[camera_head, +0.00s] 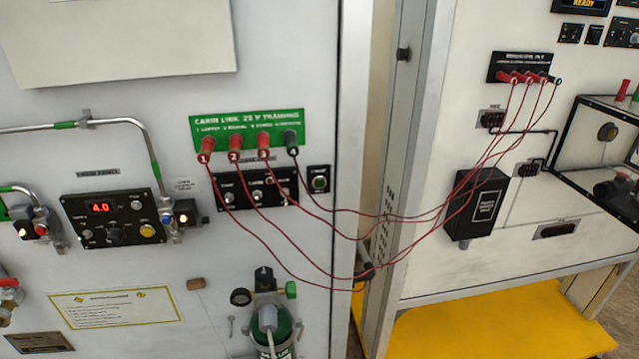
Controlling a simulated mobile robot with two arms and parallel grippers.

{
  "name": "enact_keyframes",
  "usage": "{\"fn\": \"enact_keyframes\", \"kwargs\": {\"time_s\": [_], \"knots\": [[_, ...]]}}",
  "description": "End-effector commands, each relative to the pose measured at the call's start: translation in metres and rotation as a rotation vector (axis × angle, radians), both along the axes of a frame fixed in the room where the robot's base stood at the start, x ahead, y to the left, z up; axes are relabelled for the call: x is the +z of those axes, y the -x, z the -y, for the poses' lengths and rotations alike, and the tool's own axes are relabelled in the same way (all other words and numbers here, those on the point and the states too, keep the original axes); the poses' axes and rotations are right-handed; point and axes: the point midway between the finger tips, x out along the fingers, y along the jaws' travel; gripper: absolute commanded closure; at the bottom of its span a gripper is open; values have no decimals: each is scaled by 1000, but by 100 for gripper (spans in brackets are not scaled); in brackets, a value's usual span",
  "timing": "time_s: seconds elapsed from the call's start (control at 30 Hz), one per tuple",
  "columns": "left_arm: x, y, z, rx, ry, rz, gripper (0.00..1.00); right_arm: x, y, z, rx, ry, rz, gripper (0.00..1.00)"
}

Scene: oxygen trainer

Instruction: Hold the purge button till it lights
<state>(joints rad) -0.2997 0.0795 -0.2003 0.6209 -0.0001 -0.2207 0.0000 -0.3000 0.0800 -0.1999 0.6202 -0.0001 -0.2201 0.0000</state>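No label that I can read names the purge button. A small black box with a round, dark green-ringed button (320,183) sits right of the switch panel on the left cabinet. A control panel (115,220) with a red display reading 4.0 carries several knobs and a round yellow button (147,230) at its lower right. I cannot tell which of these is the purge button. The yellow button looks pale and bright, but I cannot tell whether it is lit. Neither of my grippers is in view.
Red leads run from plugs below a green label plate (247,127) across the gap to a black socket strip (522,67) on the right cabinet. A green cylinder (274,328) stands low at the front. A black box (477,204) and a yellow base (490,330) are at right.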

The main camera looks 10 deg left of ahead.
Motion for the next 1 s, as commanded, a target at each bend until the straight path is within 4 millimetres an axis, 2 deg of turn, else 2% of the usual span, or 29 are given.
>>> {"fn": "enact_keyframes", "kwargs": {"time_s": [0.17, 0.3, 0.4, 1.0], "knots": [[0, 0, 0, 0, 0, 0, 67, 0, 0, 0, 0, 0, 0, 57], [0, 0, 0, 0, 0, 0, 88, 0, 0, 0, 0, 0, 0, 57], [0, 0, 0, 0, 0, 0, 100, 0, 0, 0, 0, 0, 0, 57], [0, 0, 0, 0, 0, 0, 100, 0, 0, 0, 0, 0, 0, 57]]}}
